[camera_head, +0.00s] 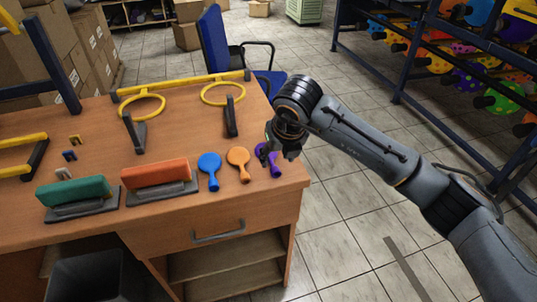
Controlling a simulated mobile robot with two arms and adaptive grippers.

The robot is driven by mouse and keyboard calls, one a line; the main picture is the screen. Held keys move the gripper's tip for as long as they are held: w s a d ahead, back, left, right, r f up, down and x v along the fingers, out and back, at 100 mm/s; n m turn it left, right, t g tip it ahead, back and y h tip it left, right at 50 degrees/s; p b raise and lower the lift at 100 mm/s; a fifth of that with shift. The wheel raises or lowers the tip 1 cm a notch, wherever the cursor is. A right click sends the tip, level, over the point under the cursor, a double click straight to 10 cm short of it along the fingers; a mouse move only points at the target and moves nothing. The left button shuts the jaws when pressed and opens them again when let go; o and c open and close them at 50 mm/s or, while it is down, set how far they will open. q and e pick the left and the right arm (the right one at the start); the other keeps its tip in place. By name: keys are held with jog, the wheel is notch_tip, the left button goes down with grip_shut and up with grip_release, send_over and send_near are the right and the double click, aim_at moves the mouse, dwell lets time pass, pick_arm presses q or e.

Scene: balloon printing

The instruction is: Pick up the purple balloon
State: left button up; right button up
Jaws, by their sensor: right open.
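A purple balloon (275,168) lies flat at the right edge of the wooden table (185,226), to the right of an orange balloon (238,163) and a blue balloon (209,170). My right gripper (276,158) is open, pointing down over the purple balloon. I cannot tell whether the fingers touch the balloon. My left gripper is out of view.
A green block (74,191) and an orange-red block (156,173) sit on grey bases left of the balloons. Yellow rings (143,107) on a frame stand behind. A blue chair (214,45) is beyond the table. Shelves hold colourful rolls (504,97) at right.

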aim_at(276, 169)
jog(key=p+x, duration=0.1)
jog(key=x, duration=0.5)
jog(key=shift+d+f, duration=0.1)
jog(key=shift+f, duration=0.15)
jog(key=c, duration=0.8)
